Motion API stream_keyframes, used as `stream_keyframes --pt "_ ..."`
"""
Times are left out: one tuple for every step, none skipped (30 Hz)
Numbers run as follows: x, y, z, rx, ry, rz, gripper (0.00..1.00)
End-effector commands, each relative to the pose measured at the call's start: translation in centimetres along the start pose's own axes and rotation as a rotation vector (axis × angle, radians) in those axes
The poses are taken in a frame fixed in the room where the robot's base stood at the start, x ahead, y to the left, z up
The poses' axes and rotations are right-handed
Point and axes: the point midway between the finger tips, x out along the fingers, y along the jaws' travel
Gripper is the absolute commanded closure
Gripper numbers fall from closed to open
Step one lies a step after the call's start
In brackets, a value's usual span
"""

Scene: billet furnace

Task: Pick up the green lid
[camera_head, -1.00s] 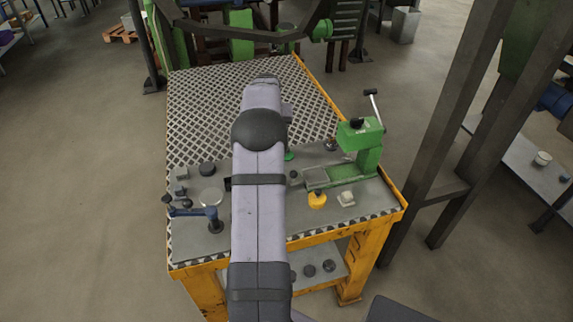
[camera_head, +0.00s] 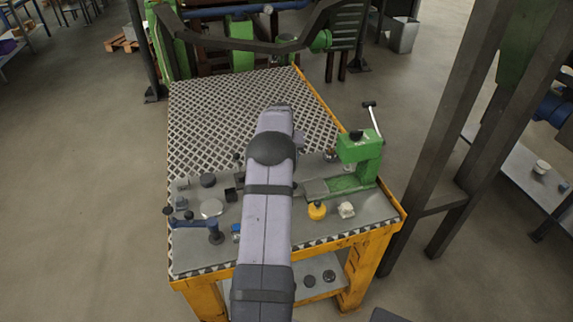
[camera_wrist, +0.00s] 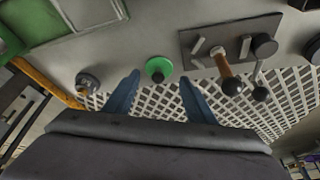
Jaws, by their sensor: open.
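The green lid (camera_wrist: 158,68) shows in the wrist view as a small round green piece with a dark knob in its middle. It lies on the grey work surface near the edge of the patterned mesh. My gripper (camera_wrist: 158,80) is open, with its two blue fingers spread and nothing between them. The lid appears between and just beyond the fingertips, apart from both. In the head view my arm hides the lid and the gripper.
A green vise-like device (camera_head: 358,160) stands at the table's right, with a yellow round piece (camera_head: 317,211) beside it. A blue clamp (camera_head: 200,224) is at the left. In the wrist view, a dark plate (camera_wrist: 228,42) with handled parts lies right of the lid, and a round knob (camera_wrist: 87,82) lies left.

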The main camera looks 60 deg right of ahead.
Motion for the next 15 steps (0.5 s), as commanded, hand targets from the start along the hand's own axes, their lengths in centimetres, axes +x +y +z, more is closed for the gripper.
stream_keyframes --pt "0.4 0.1 0.0 0.0 -0.003 0.0 0.49" --pt "0.7 0.1 0.0 0.0 -0.003 0.0 0.49" --pt "1.1 0.2 -0.1 0.0 -0.003 0.0 0.49" --pt "1.4 0.2 -0.1 0.0 -0.003 0.0 0.49" --pt "1.7 0.2 -0.1 0.0 -0.004 0.0 0.49" --pt "2.1 0.3 -0.1 0.0 -0.003 0.0 0.49" --pt "2.5 0.2 -0.1 0.0 -0.004 0.0 0.49" --pt "2.8 0.2 -0.1 0.0 -0.003 0.0 0.49" --pt "3.1 0.2 -0.1 0.0 -0.003 0.0 0.49" --pt "3.4 0.2 -0.1 0.0 -0.003 0.0 0.49" --pt "3.6 0.2 -0.1 0.0 -0.002 0.0 0.49" --pt "3.8 0.2 -0.1 0.0 -0.002 0.0 0.49" --pt "4.0 0.2 -0.1 0.0 -0.002 0.0 0.49" --pt "4.1 0.2 -0.1 0.0 -0.002 0.0 0.49" --pt "4.2 0.2 -0.1 0.0 -0.001 0.0 0.49"
